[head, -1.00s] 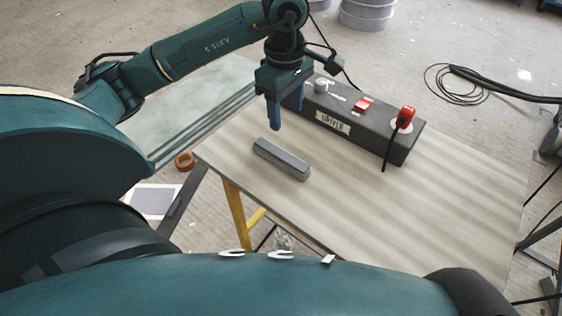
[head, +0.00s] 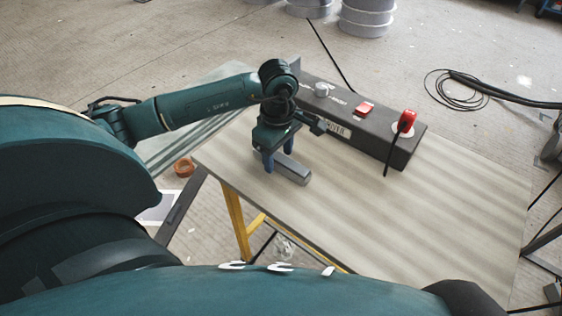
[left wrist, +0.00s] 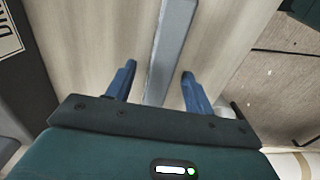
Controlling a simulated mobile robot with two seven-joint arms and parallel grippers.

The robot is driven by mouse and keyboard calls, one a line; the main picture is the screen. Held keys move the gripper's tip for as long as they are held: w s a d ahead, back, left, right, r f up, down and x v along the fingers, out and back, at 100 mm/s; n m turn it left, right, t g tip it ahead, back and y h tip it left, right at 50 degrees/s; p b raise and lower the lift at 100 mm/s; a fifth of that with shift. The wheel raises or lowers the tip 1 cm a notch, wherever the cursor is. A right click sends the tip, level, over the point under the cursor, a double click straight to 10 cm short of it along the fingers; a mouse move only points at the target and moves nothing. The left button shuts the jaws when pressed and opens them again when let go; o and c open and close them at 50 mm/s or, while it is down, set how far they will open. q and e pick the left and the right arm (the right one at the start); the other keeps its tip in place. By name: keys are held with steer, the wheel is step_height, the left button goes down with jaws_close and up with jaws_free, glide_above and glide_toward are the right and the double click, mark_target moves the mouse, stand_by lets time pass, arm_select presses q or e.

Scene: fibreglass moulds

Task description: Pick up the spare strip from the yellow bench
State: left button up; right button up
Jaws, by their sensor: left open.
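The spare strip, a grey bar (head: 292,172), lies on the bench top (head: 420,220), which has a pale striped surface on yellow legs. My left gripper (head: 279,163) is over the strip's far-left part, pointing down, and hides some of it. In the left wrist view the strip (left wrist: 171,50) runs lengthwise between the two blue fingers of the left gripper (left wrist: 157,78). The fingers are apart, one on each side, with a gap to the strip. My right gripper does not show.
A dark driver box (head: 370,128) with a red switch (head: 407,121) and a red part (head: 364,108) stands behind the strip. An orange ring (head: 184,167) is left of the bench. The bench's right side is clear. A coiled cable (head: 470,90) lies on the floor.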

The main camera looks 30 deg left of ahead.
arm_select(q)
steer(key=shift+f, duration=0.15)
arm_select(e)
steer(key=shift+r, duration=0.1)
arm_select(q)
steer(key=c, duration=1.1)
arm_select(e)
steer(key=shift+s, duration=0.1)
